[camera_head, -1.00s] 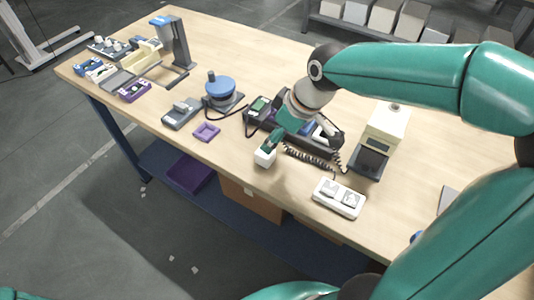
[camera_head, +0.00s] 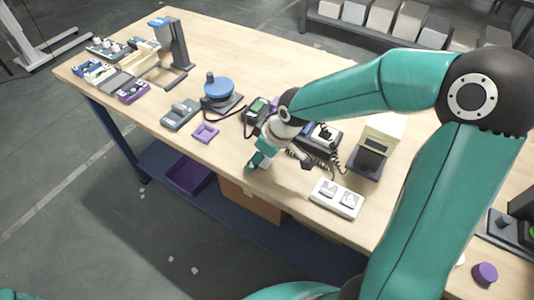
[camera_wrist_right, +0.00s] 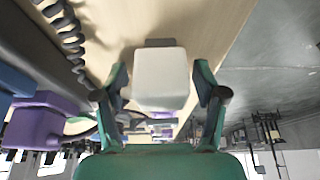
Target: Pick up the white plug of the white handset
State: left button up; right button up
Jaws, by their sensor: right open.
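The white plug, a small pale block (camera_wrist_right: 162,80), stands between the two fingers of my right gripper (camera_wrist_right: 161,90) in the right wrist view. The fingers are open, with a gap on each side of the block. In the head view my right gripper (camera_head: 257,161) is low at the table's front edge and hides most of the plug. A dark coiled cord (camera_wrist_right: 70,38) shows in the right wrist view. My left gripper is out of view.
A white two-switch box (camera_head: 336,198) is to the right of the gripper, and a cream-and-dark device (camera_head: 368,160) stands behind that. The table's front edge is close.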

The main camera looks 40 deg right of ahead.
jog(key=c, duration=1.2)
jog(key=shift+o, duration=0.2)
jog(key=shift+r, duration=0.1)
notch_tip(320, 180, up, 20)
jog(key=p, duration=0.1)
